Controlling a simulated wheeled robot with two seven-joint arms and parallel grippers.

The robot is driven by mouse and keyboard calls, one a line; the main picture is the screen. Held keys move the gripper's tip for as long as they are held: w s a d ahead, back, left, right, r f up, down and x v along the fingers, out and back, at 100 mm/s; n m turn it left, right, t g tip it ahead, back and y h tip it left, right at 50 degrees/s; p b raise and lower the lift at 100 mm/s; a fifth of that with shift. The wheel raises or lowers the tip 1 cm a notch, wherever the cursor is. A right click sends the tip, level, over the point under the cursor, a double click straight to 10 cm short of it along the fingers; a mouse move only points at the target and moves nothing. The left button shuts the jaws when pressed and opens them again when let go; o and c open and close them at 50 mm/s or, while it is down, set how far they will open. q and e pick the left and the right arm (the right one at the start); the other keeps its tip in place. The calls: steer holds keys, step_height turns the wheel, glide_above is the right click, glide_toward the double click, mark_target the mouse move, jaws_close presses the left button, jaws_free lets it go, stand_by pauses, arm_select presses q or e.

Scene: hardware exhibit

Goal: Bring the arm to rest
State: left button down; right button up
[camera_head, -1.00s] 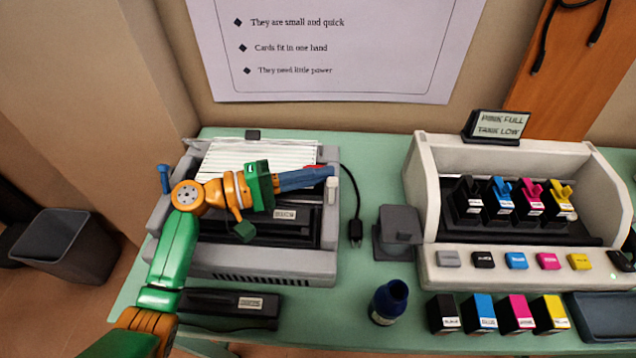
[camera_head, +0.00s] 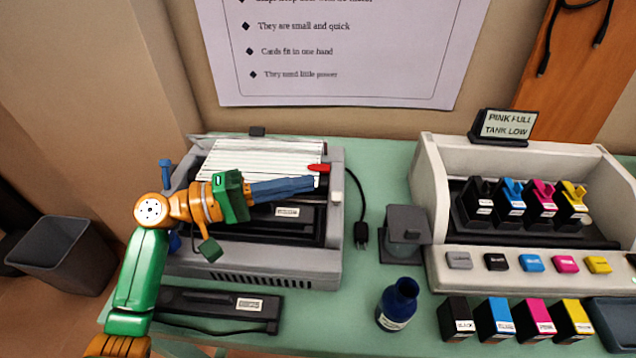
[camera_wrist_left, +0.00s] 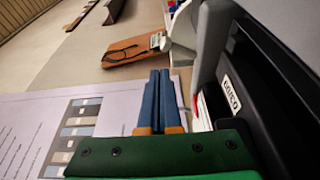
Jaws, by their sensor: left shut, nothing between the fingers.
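My left arm comes in from the left in the head view, green and orange. Its left gripper (camera_head: 312,184) has blue fingers, shut and empty, pointing right over the grey printer (camera_head: 250,266). The fingers also show closed together in the left wrist view (camera_wrist_left: 161,80). The fingertips are near a red lever (camera_head: 318,168) at the printer's right side; I cannot tell whether they touch it. White paper (camera_head: 262,158) lies at the back of the printer. My right gripper is not in view.
A dark toner bar (camera_head: 215,303) lies in front of the printer. To the right are a power plug (camera_head: 361,240), a grey stand (camera_head: 405,232), a blue bottle (camera_head: 398,304) and a pale ink machine (camera_head: 432,190). Several ink boxes (camera_head: 495,320) line the front edge. A bin (camera_head: 62,254) stands left.

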arm_select(q)
steer(key=shift+v, duration=1.5)
steer(key=shift+r, duration=0.1)
steer(key=shift+s, duration=0.1)
